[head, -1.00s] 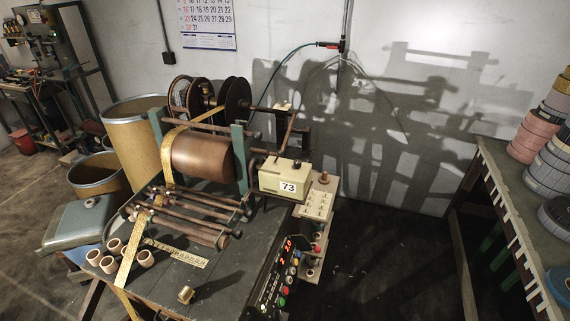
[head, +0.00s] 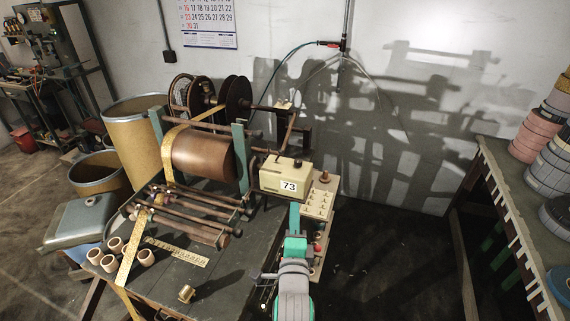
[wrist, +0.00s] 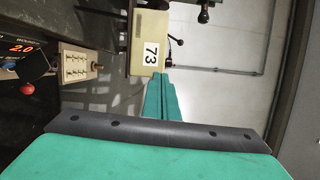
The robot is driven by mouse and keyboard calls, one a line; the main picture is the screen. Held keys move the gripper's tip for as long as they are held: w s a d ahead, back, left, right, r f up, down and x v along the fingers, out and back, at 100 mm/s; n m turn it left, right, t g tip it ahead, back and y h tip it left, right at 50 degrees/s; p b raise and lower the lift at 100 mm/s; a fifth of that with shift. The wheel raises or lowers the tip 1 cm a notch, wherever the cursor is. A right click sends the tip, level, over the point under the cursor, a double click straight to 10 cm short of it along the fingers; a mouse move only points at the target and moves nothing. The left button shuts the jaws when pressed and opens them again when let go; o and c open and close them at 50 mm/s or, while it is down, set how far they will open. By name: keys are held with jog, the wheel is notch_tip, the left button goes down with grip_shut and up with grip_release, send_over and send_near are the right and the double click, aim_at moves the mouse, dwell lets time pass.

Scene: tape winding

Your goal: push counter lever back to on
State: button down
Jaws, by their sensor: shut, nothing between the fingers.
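The counter is a cream box (head: 284,178) with a "73" plate, at the right end of the winding machine. It also shows in the wrist view (wrist: 150,33). A thin lever with a dark knob (wrist: 179,42) sticks out from the side of the counter in the wrist view. My gripper (head: 295,208) is shut and empty, with its green fingers reaching up just below the counter in the head view. In the wrist view the fingertips (wrist: 160,74) overlap the edge of the box near the lever. I cannot tell whether they touch it.
A cream switch panel (head: 318,205) stands close to the right of my gripper. The copper-brown drum (head: 200,155) and rollers are to the left. Several small cups and a ruler lie on the bench. A table with stacked rolls (head: 545,135) stands at the right.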

aim_at(285, 172)
jog(key=shift+m, duration=0.8)
jog(key=w+r, duration=0.1)
jog(key=r, duration=0.1)
jog(key=w+r, duration=0.1)
jog(key=r, duration=0.1)
jog(key=shift+w, duration=0.3)
jog(key=w, duration=1)
jog(key=shift+w+r, duration=0.15)
jog(key=shift+r, duration=0.2)
jog(key=shift+w+a+r, duration=0.2)
jog(key=shift+w+a, duration=0.55)
jog(key=shift+a, duration=0.15)
jog(key=shift+w+a+r, duration=0.1)
jog(key=shift+w+a, duration=0.3)
jog(key=shift+w, duration=0.1)
jog(key=shift+a, duration=0.1)
